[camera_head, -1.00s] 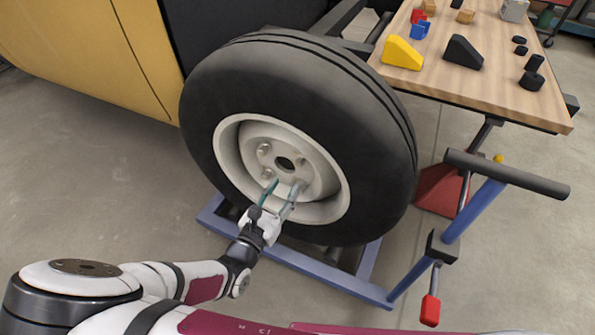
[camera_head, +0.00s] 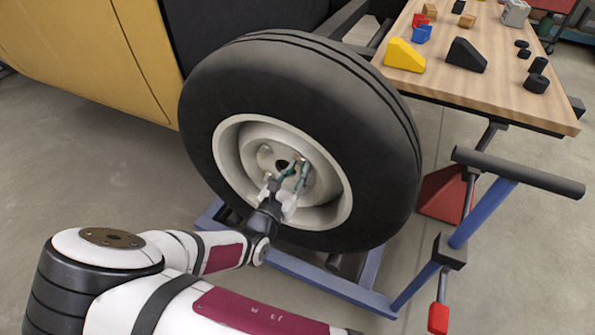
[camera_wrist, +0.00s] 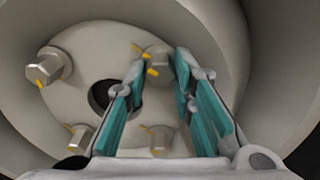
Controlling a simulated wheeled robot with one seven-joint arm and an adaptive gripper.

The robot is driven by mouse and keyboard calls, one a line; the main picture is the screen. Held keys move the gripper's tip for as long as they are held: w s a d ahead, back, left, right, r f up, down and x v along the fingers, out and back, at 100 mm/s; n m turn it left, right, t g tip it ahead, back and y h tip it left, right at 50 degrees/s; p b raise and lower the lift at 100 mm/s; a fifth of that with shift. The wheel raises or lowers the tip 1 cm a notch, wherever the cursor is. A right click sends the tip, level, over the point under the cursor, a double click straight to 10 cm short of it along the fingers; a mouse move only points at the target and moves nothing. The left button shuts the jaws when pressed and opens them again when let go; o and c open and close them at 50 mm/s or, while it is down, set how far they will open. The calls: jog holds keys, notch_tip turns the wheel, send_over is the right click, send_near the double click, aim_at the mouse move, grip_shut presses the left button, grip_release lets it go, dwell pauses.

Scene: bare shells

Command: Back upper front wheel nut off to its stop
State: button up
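The wheel (camera_head: 350,130) has a black tyre and a pale rim with a round hub (camera_head: 262,172). In the wrist view, metal hex nuts with orange marks ring a dark centre bore: upper right nut (camera_wrist: 158,70), upper left nut (camera_wrist: 48,66), lower left nut (camera_wrist: 81,138) and lower right nut (camera_wrist: 159,139). My gripper (camera_head: 294,166) is at the hub's right side. Its teal-padded fingers are apart, with the upper right nut between their tips in the wrist view. Small gaps seem to show beside that nut; contact is unclear. In the head view my gripper hides this nut.
A wooden bench top (camera_head: 480,85) at the upper right holds a yellow wedge (camera_head: 404,56), a black wedge (camera_head: 467,55) and small parts. A blue stand (camera_head: 480,215) with a dark crossbar is right of the wheel. A yellow panel (camera_head: 90,50) is at left. Floor at left is clear.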

grip_shut()
jog(key=shift+r+n+p, duration=0.1)
jog(key=shift+n+p, duration=0.2)
jog(key=shift+p, duration=0.2)
jog(key=n+p, duration=0.3)
jog(key=p, duration=0.1)
jog(key=shift+d+r+n, duration=0.1)
jog(key=shift+d+n, duration=0.05)
jog(key=shift+n, duration=0.15)
jog(key=n+p, duration=0.6)
jog(key=n, duration=1.4)
jog(key=shift+s+r, duration=0.1)
jog(key=shift+n, duration=0.3)
jog(key=o, duration=0.7)
grip_release()
jog(key=shift+c, duration=0.2)
